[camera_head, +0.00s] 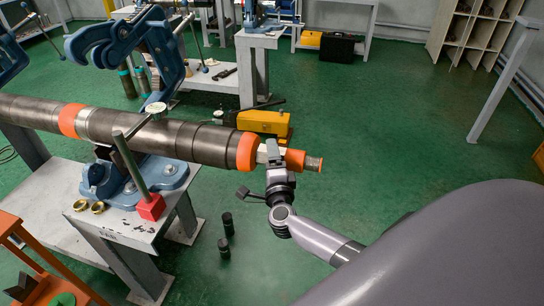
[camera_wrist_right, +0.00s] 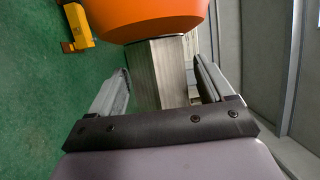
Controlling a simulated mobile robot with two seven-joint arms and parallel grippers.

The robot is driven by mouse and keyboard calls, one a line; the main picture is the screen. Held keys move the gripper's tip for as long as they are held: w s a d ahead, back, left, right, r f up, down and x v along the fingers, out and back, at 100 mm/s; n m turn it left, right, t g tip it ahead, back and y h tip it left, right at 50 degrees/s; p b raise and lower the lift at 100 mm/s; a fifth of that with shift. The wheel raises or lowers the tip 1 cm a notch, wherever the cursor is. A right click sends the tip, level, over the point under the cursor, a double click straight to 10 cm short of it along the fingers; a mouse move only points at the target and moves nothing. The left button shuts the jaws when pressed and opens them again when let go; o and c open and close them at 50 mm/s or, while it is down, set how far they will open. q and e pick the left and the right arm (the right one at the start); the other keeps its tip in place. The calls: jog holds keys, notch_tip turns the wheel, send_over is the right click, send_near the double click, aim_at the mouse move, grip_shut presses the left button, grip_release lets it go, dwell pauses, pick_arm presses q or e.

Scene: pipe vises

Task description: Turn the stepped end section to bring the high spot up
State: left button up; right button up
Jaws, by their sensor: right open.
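A long grey steel pipe (camera_head: 180,137) lies across a blue vise (camera_head: 155,45). Its stepped end section at the right has a wide orange collar (camera_head: 248,151), a pale square part (camera_head: 263,155), a narrower orange band (camera_head: 294,160) and a thin tip (camera_head: 314,164). A dial gauge (camera_head: 156,108) sits at the top of the pipe on a stand with a red base (camera_head: 150,207). My right gripper (camera_head: 273,153) is at the square part. In the wrist view its two fingers stand open on either side of the square part (camera_wrist_right: 158,70), with gaps visible. My left gripper is out of view.
Two brass rings (camera_head: 89,206) lie on the grey bench (camera_head: 150,235) under the vise. A yellow machine (camera_head: 264,122) stands behind the pipe end. Dark cylinders (camera_head: 225,235) stand on the green floor below. The floor at right is mostly clear.

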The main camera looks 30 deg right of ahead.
jog(key=shift+w+d, duration=0.3)
jog(key=shift+w, duration=0.15)
